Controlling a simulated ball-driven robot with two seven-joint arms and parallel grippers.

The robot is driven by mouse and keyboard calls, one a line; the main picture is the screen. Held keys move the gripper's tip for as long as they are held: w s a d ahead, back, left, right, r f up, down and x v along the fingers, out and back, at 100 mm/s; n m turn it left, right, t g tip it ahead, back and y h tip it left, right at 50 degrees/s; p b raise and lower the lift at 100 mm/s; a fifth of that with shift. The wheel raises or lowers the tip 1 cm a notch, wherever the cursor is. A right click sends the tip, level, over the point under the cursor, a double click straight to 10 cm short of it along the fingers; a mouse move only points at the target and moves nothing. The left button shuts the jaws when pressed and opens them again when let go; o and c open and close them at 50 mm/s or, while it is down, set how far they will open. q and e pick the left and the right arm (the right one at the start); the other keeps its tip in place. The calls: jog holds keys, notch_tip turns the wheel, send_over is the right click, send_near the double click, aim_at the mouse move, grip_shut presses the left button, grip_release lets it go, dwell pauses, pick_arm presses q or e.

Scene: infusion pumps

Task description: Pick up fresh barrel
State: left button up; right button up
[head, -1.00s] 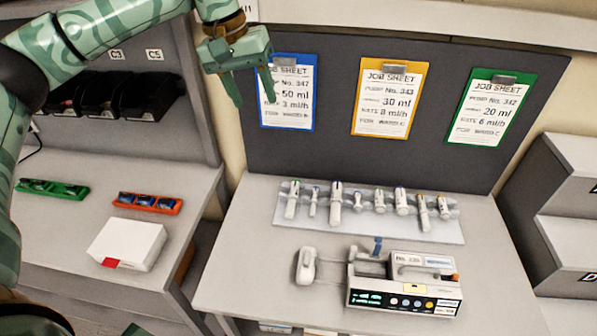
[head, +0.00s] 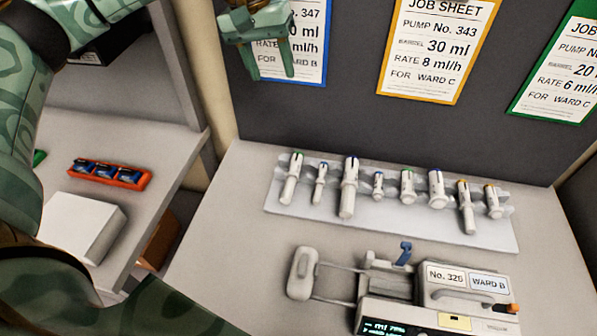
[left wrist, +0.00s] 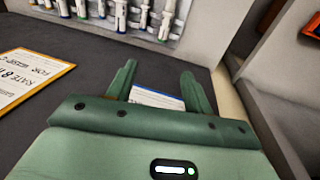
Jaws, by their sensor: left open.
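Several white syringe-like barrels of different sizes with coloured marks stand in a pale rack (head: 400,222) on the table. A large one (head: 348,188) with a blue mark is left of centre, a green-marked one (head: 291,178) is at the left end, and orange-marked ones (head: 466,207) are at the right. I cannot tell which one is the fresh barrel. My left gripper (head: 270,75) is open and empty, in front of the blue-edged job sheet, above and behind the rack. In the left wrist view its fingers (left wrist: 157,80) are apart with nothing between them. My right gripper is not in view.
A pump (head: 435,295) labelled No. 326, Ward B, stands in front of the rack. Job sheets, one orange-edged (head: 437,45), hang on the dark back panel. A side bench at left holds a white box (head: 82,230) and an orange tray (head: 140,180) of blue items.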

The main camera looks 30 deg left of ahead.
pick_arm(q)
jog(key=b, duration=0.6)
send_near(294, 163)
jog(key=shift+g, duration=0.3)
jog(key=f+b, duration=0.1)
jog(key=w+f+b, duration=0.1)
jog(key=f+b, duration=0.1)
jog(key=f, duration=0.1)
jog(key=shift+w+f, duration=0.1)
jog(key=shift+w, duration=0.25)
jog(key=f+b, duration=0.1)
jog(key=f, duration=0.1)
jog(key=d+f, duration=0.1)
jog(key=f+b, duration=0.1)
jog(key=f, duration=0.1)
jog(key=shift+s+d+f+b, duration=0.3)
jog(key=shift+s+d+b, duration=0.05)
jog(key=shift+r, duration=0.1)
jog(key=shift+c, duration=0.3)
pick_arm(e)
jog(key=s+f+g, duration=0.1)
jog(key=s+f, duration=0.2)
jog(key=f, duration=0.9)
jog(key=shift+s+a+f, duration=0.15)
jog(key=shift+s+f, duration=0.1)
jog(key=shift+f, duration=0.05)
pick_arm(q)
jog(key=c, duration=0.8)
